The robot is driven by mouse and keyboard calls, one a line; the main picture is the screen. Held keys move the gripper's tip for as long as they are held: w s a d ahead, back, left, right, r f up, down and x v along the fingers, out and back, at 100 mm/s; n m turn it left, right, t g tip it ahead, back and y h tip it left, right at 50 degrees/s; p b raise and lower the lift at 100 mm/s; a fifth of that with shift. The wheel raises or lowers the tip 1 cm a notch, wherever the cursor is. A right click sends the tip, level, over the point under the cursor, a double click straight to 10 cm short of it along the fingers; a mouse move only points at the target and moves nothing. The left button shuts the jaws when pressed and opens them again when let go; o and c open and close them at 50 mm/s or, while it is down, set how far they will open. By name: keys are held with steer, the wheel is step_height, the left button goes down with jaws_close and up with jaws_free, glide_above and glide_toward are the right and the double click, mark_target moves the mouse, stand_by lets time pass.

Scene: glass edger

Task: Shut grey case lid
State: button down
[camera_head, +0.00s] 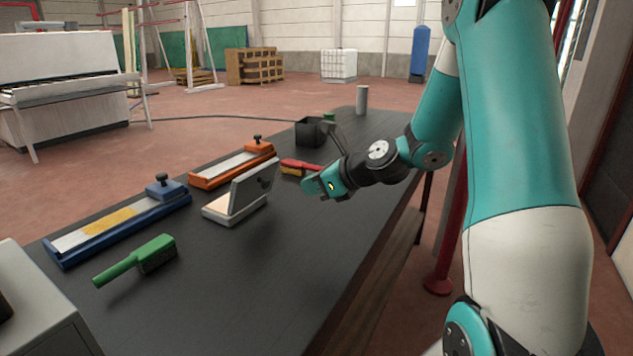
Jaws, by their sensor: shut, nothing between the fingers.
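The grey case (236,211) stands open on the dark bench, with its pale base flat on the top. Its grey lid (254,185) is raised and leans up from the base's right and back side. My gripper (307,188) is shut and empty. In the picture it is to the right of the lid, with a gap between them, and it appears to be above the bench top.
An orange-framed tool (230,168) and a blue-framed tool (118,226) lie left of the case. A green-handled brush (137,260) lies in front. A red-handled item (299,167), a black bin (314,133) and a grey cylinder (362,99) are farther back. The bench front (240,300) is clear.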

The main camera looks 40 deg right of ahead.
glide_toward(259, 189)
step_height(259, 189, down, 2)
steer(key=s, duration=0.2)
steer(key=w, duration=0.1)
steer(key=w+a+p, duration=0.1)
steer(key=w+r, duration=0.1)
steer(key=shift+w+a+p, duration=0.3)
steer(key=shift+a+p, duration=0.05)
steer(key=shift+d+r, duration=0.1)
steer(key=shift+r, duration=0.05)
